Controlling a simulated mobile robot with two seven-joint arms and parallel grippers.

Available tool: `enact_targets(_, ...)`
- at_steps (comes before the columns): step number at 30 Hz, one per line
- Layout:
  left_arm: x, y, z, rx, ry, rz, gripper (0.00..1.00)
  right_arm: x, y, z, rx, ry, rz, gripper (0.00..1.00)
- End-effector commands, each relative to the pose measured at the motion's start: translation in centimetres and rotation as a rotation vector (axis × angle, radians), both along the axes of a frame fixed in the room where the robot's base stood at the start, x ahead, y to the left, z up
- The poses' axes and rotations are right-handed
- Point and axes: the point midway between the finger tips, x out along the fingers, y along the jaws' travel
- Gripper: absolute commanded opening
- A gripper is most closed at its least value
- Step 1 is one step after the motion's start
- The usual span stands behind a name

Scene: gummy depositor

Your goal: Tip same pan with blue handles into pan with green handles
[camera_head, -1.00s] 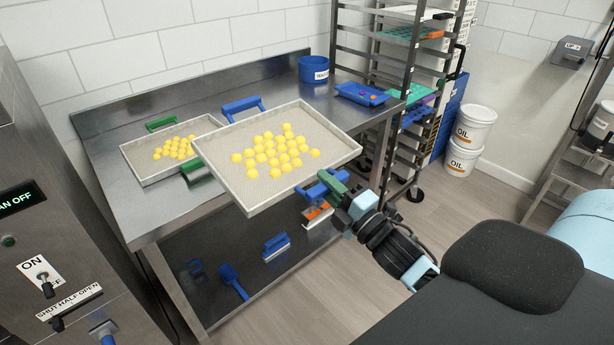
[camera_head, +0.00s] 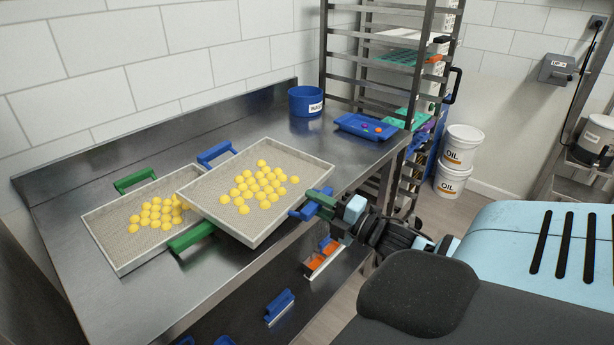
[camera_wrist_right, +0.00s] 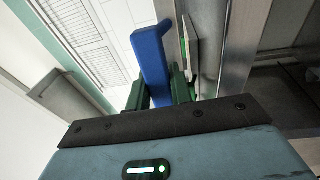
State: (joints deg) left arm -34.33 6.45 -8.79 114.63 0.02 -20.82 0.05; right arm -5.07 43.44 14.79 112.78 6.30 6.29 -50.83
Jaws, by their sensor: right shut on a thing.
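The pan with blue handles (camera_head: 302,168) is a pale rectangular tray with yellow gummies in a cluster on its bottom. My right gripper (camera_head: 319,200) is shut on its near blue handle, which also shows between the fingers in the right wrist view (camera_wrist_right: 149,55). The pan looks slightly tilted, with its left side overlapping the right part of the pan with green handles (camera_head: 104,222). That pan lies on the steel table and holds yellow gummies too; its right part is hidden. My left gripper is not in view.
The steel table (camera_head: 60,280) has free room at its front left. A blue tub (camera_head: 305,101) and a blue tray (camera_head: 365,127) with small coloured pieces stand at the back right. A tray rack (camera_head: 412,60) and oil buckets (camera_head: 462,147) stand beyond.

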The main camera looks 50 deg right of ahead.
Motion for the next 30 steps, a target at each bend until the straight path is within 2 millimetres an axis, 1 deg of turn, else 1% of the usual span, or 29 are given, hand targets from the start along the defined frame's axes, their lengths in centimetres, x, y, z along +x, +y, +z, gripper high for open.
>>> enact_targets(6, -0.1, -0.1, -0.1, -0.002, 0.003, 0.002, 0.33, -0.1, -0.5, 0.1, -0.001, 0.001, 0.002, 0.00)
enact_targets(14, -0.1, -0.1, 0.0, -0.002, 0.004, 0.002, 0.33, 0.0, -0.4, 0.5, -0.006, 0.002, 0.002, 0.00)
enact_targets(20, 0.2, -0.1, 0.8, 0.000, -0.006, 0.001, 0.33, 0.3, -0.1, 1.8, -0.031, 0.016, 0.004, 0.00)
enact_targets(30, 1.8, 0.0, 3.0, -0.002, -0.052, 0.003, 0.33, 0.8, 0.7, 4.6, -0.095, 0.059, 0.004, 0.00)
